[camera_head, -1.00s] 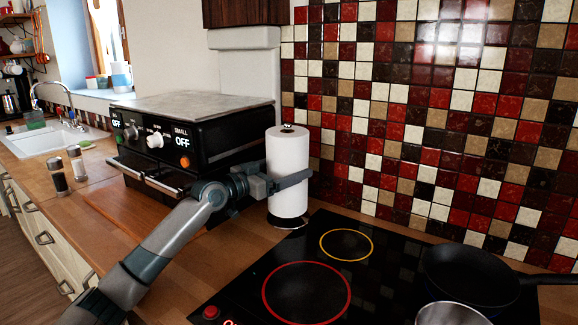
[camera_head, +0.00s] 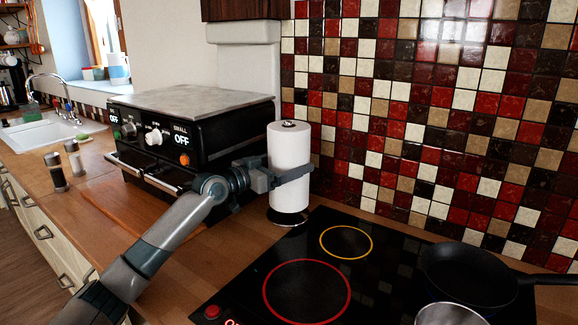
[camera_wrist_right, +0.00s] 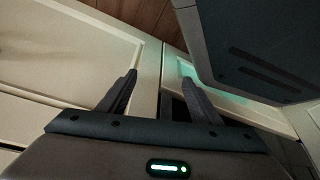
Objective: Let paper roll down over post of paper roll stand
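A white paper roll (camera_head: 289,148) stands upright around the post of the paper roll stand, whose dark base (camera_head: 287,217) shows below it on the counter. The top of the post (camera_head: 289,124) shows at the roll's upper end. A gap seems to lie between the roll's lower end and the base. My left gripper (camera_head: 290,173) comes in from the left with its fingers around the roll's middle, shut on it. My right gripper (camera_wrist_right: 160,90) shows only in the right wrist view, open and empty, in front of cream cabinet fronts.
A black oven (camera_head: 190,130) stands left of the roll, with a wooden board (camera_head: 140,212) before it. A black cooktop (camera_head: 300,265) lies to the front right, with a pan (camera_head: 470,272) and a metal pot (camera_head: 450,314). A tiled wall (camera_head: 420,110) stands close behind.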

